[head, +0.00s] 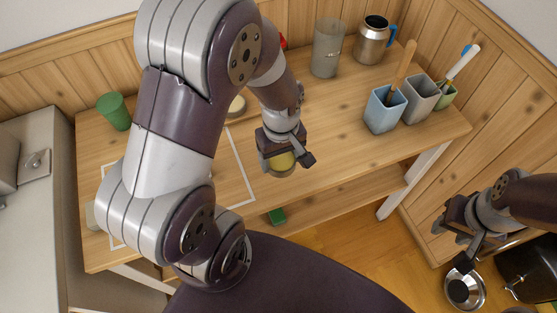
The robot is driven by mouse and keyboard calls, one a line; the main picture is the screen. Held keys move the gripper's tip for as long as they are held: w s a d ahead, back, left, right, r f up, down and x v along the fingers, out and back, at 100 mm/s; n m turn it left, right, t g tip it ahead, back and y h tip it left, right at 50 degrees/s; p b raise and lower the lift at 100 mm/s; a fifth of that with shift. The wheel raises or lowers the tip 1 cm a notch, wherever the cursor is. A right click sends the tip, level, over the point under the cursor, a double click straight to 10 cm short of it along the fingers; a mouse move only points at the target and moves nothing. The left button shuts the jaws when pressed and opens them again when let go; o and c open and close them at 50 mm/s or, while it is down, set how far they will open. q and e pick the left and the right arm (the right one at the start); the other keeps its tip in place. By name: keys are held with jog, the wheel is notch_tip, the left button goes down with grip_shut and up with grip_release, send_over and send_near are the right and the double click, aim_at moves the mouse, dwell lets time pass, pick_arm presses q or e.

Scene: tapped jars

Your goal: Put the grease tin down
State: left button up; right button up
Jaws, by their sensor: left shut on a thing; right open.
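My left gripper (284,154) is shut on the grease tin (281,166), a small round tin with a yellowish upper part. The tin is held near the front edge of the wooden table (335,125); I cannot tell whether it touches the tabletop. The gripper covers part of the tin. My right gripper (452,243) is open and empty, off the table at the lower right.
A white outline (241,172) marks the tabletop, partly behind my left arm. A blue cup (385,110), grey cup (421,97), glass jar (327,50) and metal jug (372,43) stand right. A green cup (113,110) stands left. Bare tabletop lies right of the tin.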

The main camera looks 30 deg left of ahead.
aim_at(273, 163)
pick_arm(q)
jog(key=shift+w+a+f, duration=0.25)
jog(key=shift+a+f, duration=0.15)
jog(key=shift+a, duration=0.15)
jog(key=shift+w+a+f, duration=0.25)
jog(key=shift+a+f, duration=0.15)
jog(key=shift+a, duration=0.15)
notch_tip(273, 163, down, 4)
jog(key=shift+a+r+b, duration=0.1)
jog(key=shift+b, duration=0.2)
jog(key=shift+f, duration=0.2)
jog(key=o, duration=1.4)
